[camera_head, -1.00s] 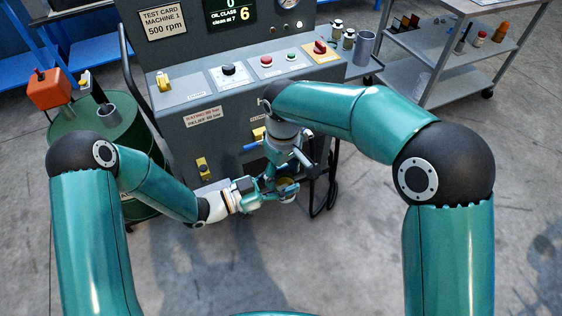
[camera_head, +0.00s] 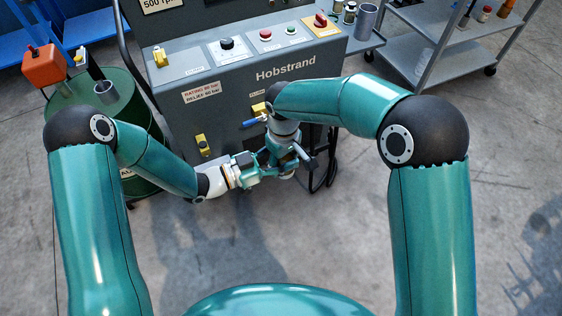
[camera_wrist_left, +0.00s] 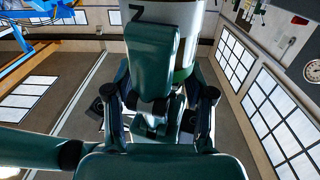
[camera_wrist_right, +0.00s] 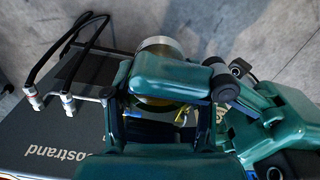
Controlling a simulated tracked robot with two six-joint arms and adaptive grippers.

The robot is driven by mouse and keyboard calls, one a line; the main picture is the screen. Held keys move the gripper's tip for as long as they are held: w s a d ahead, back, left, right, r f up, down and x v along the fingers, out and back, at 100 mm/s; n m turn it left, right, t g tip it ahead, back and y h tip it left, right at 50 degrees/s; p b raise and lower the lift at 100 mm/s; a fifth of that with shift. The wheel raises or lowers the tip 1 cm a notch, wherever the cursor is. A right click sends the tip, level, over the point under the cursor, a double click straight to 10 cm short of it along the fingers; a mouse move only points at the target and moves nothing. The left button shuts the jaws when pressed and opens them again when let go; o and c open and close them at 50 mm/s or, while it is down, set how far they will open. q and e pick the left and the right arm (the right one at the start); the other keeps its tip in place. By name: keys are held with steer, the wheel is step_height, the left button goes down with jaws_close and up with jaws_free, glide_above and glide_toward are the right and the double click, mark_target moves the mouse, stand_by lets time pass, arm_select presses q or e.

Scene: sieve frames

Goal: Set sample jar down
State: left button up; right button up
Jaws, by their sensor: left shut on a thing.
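In the head view the jar is hidden among my grippers. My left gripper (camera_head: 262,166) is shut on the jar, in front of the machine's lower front. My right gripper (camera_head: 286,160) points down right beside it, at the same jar. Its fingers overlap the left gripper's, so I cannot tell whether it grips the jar.
The grey Hobstrand machine (camera_head: 290,75) stands just beyond my grippers, with a blue-handled valve (camera_head: 254,122) and dark hoses (camera_head: 328,170) close by. A green drum (camera_head: 143,125) stands left. A grey trolley (camera_head: 425,45) stands back right. The floor (camera_head: 345,235) is clear in front.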

steer(key=shift+s+a, duration=0.15)
steer(key=shift+c, duration=1.3)
arm_select(q)
steer(key=o, duration=1.1)
arm_select(e)
steer(key=shift+c, duration=0.7)
arm_select(q)
steer(key=shift+o, duration=0.7)
steer(key=shift+a, duration=0.1)
